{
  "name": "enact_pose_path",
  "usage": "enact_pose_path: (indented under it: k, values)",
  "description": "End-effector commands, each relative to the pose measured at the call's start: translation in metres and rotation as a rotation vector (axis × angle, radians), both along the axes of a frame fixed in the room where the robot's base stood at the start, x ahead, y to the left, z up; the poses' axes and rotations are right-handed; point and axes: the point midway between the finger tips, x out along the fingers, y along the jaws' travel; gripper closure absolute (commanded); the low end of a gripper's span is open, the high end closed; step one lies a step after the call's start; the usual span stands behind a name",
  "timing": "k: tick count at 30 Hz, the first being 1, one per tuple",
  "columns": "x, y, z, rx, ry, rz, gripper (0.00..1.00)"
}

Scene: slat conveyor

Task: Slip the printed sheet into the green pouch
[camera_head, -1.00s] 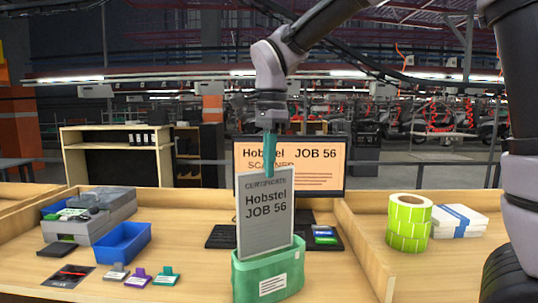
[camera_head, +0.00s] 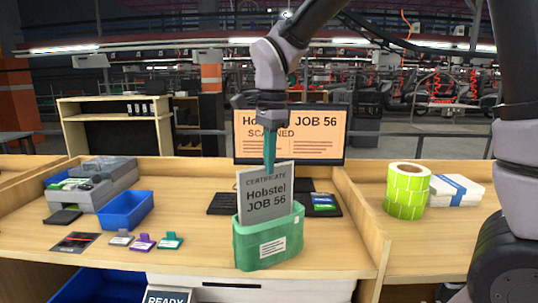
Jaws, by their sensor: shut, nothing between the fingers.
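The printed sheet (camera_head: 267,196), grey and marked "CERTIFICATE Hobstel JOB 56", stands upright in the green pouch (camera_head: 255,245). Its lower part is hidden inside the pouch and its upper part sticks out above the rim. The pouch stands on the desk near the front edge, with a white label on its front. My gripper (camera_head: 270,166) points straight down with teal fingers, which are shut with nothing between them. The fingertips are at the top edge of the sheet, in front of the monitor.
The monitor (camera_head: 320,138) reads "Hobstel JOB 56 SCANNED". A blue bin (camera_head: 126,210), grey trays (camera_head: 90,190) and several coloured clips stand left. A green label roll (camera_head: 407,190) and a white stack (camera_head: 452,189) stand right. Bare desk lies left of the pouch.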

Motion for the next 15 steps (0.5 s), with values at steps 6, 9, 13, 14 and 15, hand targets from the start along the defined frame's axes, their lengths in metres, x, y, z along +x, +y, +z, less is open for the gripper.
enact_pose_path:
  k: [6, 9, 13, 14, 15]
  values:
    - [-0.0002, -0.0002, -0.0027, -0.001, 0.001, -0.001, 1.0]
    - [-0.0002, -0.0002, -0.0027, -0.001, 0.001, -0.001, 1.0]
    - [-0.0002, -0.0002, -0.0027, -0.001, 0.001, -0.001, 0.81]
    - [-0.0001, -0.0002, -0.0027, -0.001, 0.001, -0.001, 0.69]
    - [-0.0001, -0.0002, -0.0027, -0.001, 0.001, -0.001, 0.65]
